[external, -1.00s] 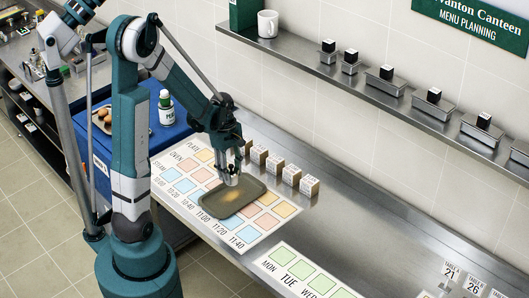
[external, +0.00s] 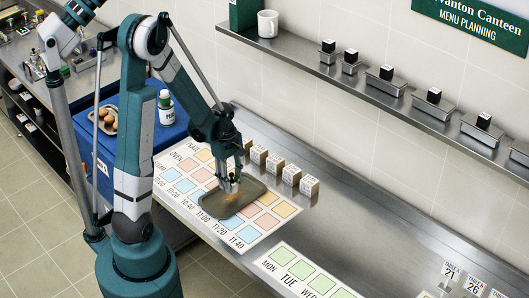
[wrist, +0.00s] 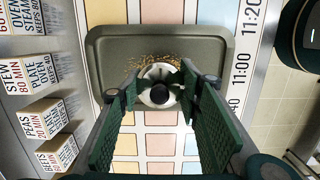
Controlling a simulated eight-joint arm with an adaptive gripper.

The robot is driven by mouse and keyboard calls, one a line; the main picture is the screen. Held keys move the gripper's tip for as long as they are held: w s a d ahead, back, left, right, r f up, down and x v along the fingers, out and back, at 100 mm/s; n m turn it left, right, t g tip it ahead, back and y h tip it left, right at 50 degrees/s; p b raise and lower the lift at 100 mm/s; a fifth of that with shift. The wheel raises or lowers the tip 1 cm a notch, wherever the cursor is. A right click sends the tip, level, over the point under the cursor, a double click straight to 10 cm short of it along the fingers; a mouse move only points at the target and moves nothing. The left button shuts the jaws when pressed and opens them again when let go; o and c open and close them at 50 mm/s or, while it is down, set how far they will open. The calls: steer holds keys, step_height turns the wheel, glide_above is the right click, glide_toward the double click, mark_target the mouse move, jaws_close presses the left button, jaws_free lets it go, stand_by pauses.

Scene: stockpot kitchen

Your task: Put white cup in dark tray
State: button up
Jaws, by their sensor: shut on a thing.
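The dark tray (external: 213,207) lies flat on the printed mat; it also shows in the wrist view (wrist: 108,50). My gripper (external: 229,183) is low over the tray, its fingers pointing down. In the wrist view, my gripper (wrist: 158,86) is shut on a small round white thing (wrist: 158,71) with a dark middle, seen from above. It looks like the white cup. It is over the tray's near half; I cannot tell whether it touches the tray. Golden-brown specks show on the tray beside it. Another white cup, a mug (external: 267,24), stands on the wall shelf.
Several small labelled blocks (external: 292,174) stand in a row behind the tray; they show at left in the wrist view (wrist: 42,117). A blue box (external: 172,136) with a bottle (external: 165,112) is at left.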

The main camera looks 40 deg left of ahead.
mark_target(229, 176)
steer(key=shift+f, duration=1.35)
steer(key=shift+f+b, duration=0.15)
steer(key=shift+b, duration=0.15)
steer(key=o, duration=1.5)
steer(key=shift+c, duration=0.2)
steer(key=shift+a+r+p, duration=0.25)
steer(key=shift+r, duration=1.8)
steer(key=shift+a+r+p, duration=0.25)
steer(key=shift+r+p, duration=0.05)
steer(key=shift+r, duration=1.75)
steer(key=shift+a+r+p, duration=0.25)
steer(key=shift+r, duration=1.8)
